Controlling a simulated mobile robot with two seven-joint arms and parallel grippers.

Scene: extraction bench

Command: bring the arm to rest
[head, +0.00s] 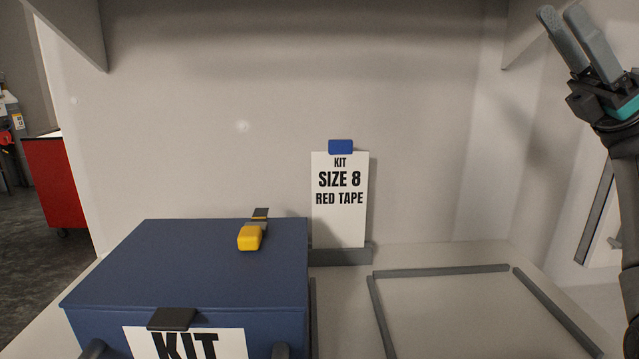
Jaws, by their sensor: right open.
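My right gripper (571,36) is at the top right of the head view, raised well above the bench with its fingers pointing up and to the left. Its two grey fingers are apart and nothing is between them. My right arm runs down from it along the right edge of the view. My left gripper is not in view.
A blue box (190,260) labelled KIT stands at the front left, with a yellow-handled tool (250,237) on its lid. A sign (339,215) reading KIT SIZE 8 RED TAPE stands behind. A grey-framed area (440,271) on the bench at right looks empty.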

